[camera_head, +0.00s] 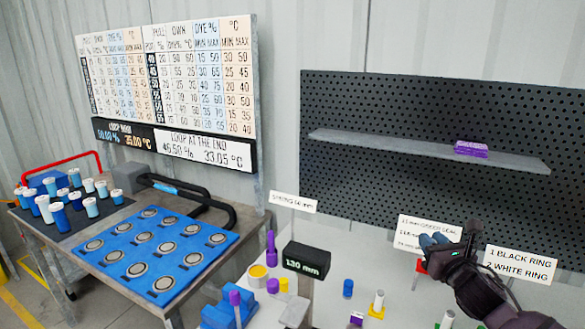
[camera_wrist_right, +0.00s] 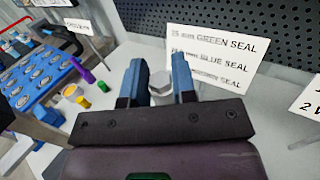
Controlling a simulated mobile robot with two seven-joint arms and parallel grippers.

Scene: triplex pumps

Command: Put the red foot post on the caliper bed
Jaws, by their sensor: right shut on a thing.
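My right gripper (camera_head: 434,241) has blue fingertips and is over the bench at the right, in front of the seal sign. It is shut on a post whose red foot (camera_head: 421,266) shows just below the fingertips. In the right wrist view the post's pale grey top (camera_wrist_right: 161,83) sits between the two fingers (camera_wrist_right: 157,80). The rest of the post is hidden by the gripper. My left gripper is not in view.
White posts with yellow feet (camera_head: 377,304), a blue cylinder (camera_head: 348,288) and a purple piece (camera_head: 356,319) stand between gripper and caliper. A purple cylinder (camera_head: 271,249) and yellow pieces stand left of the display. A pegboard shelf (camera_head: 400,147) is behind.

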